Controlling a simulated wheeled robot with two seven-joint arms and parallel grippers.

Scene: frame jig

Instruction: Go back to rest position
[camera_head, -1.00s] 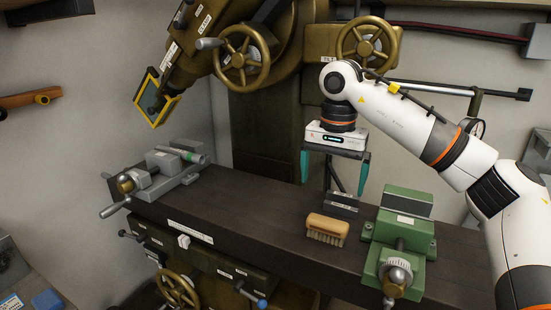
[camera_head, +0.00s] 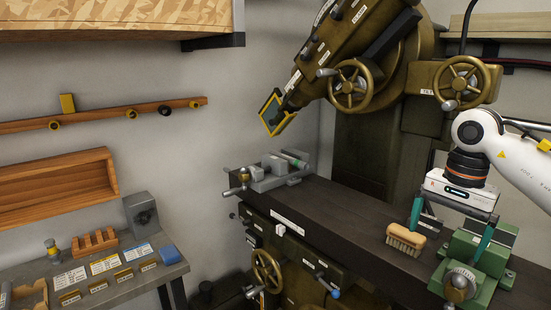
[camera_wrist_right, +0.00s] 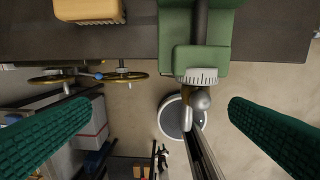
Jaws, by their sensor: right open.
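My right gripper (camera_head: 449,227) is open, with its two teal fingers apart and pointing down over the right part of the machine table. In the right wrist view its fingers (camera_wrist_right: 160,125) stand wide apart with nothing between them at the tips. The green vise (camera_head: 490,252) is just beside and behind it in the head view; in the wrist view the vise (camera_wrist_right: 200,60) lies ahead of the fingers. A wooden brush (camera_head: 405,239) lies on the table to the left of the gripper. My left gripper is not in view.
The dark machine table (camera_head: 345,218) has bare room between the brush and the grey vise (camera_head: 275,172) at its left end. The milling head (camera_head: 350,60) hangs above. A side bench (camera_head: 100,290) with labelled trays stands at the left, under a wall shelf (camera_head: 60,185).

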